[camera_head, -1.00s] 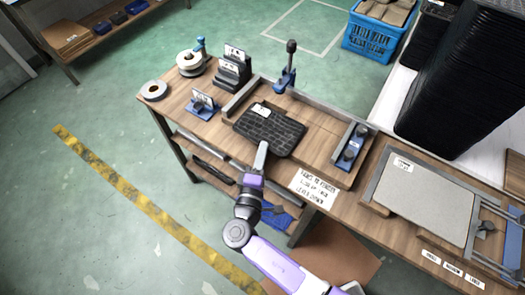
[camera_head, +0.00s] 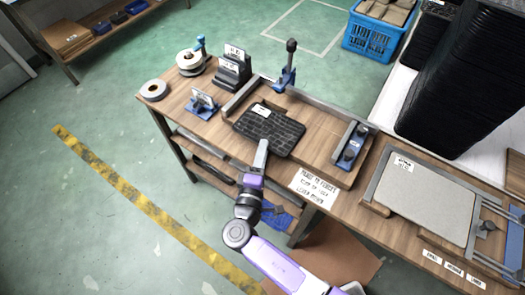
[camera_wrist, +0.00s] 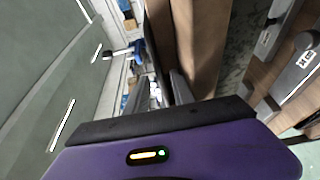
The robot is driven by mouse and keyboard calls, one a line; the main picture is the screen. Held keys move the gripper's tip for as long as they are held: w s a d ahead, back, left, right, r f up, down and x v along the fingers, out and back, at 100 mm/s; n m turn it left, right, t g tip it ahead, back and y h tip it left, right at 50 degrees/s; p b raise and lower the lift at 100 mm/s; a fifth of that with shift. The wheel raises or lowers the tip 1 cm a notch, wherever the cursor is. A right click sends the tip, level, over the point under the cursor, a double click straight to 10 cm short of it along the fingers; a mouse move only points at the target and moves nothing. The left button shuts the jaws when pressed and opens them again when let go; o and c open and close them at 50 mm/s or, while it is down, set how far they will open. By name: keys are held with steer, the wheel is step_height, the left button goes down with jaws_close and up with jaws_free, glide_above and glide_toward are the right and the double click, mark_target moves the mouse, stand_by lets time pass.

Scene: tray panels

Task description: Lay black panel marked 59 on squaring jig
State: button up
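A black, grid-patterned panel (camera_head: 268,131) lies on the left part of the wooden squaring jig (camera_head: 318,128), near its grey left rail. A small white label is on the panel's far left part; its number is too small to read. My gripper (camera_head: 263,147) is at the panel's front edge, reaching in from the front. In the head view its tips meet or overlap that edge, and I cannot tell whether they hold it. In the wrist view, two dark fingers (camera_wrist: 168,88) show beyond the purple palm. The panel is not clearly visible there.
A blue post clamp (camera_head: 287,70) stands at the jig's far left corner and a blue lever clamp (camera_head: 350,146) at its right. Small label stands and tape rolls (camera_head: 153,90) sit to the left. A grey board station (camera_head: 425,203) is to the right. Tall black stacks (camera_head: 465,80) stand behind.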

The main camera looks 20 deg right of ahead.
steer(key=shift+s, duration=0.1)
steer(key=b+v, duration=0.1)
steer(key=v, duration=0.6)
steer(key=shift+s+a, duration=0.25)
steer(key=shift+s, duration=0.1)
